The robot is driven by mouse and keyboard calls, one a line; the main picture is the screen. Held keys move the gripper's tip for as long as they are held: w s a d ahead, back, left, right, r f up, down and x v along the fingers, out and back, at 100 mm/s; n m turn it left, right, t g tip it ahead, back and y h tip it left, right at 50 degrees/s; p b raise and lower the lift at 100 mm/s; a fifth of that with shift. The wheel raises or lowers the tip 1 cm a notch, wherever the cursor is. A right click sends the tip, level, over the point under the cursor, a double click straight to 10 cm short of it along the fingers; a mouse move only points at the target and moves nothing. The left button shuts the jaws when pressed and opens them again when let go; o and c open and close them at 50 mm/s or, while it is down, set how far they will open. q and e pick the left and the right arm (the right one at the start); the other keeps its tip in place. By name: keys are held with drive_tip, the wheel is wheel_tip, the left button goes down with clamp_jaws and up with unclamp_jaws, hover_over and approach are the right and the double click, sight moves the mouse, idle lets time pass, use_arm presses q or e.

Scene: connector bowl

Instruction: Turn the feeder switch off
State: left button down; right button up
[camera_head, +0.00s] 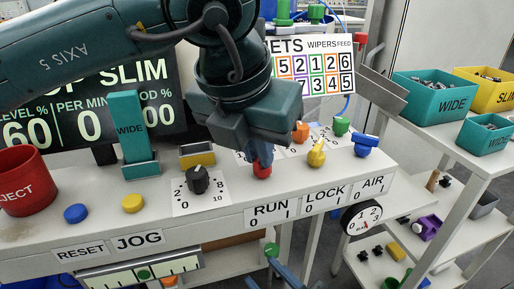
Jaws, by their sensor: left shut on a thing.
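My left gripper (261,158) reaches down from above onto the panel top, shut on a red switch (262,171) behind the RUN label (271,210). The gripper covers much of this switch, so its tilt is hard to read. A yellow switch (317,155) stands behind the LOCK label (325,196), and a blue one (366,144) behind AIR. Orange (300,132) and green (341,126) switches stand farther back. No readable label clearly marks which is the feeder switch. Blue parts that appear to be my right gripper (279,272) show at the bottom edge; its fingers are unclear.
A black dial (198,180), yellow (133,203) and blue (76,213) buttons and a red eject cup (24,181) sit left on the panel. A gauge (361,217) hangs at the front right. Bins (436,101) stand on a cart at right.

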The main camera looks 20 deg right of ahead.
use_arm(q)
drive_tip(key=c, duration=1.5)
unclamp_jaws()
drive_tip(key=p+v, duration=0.2)
drive_tip(key=v, duration=1.1)
drive_tip(key=shift+s+a+r+p, duration=0.1)
drive_tip(key=shift+p, duration=0.3)
use_arm(e)
drive_tip(key=shift+w+d+f+m+g+h, duration=0.1)
drive_tip(key=shift+d+m+g+h, duration=0.45)
drive_tip(key=shift+m+g+h, duration=0.25)
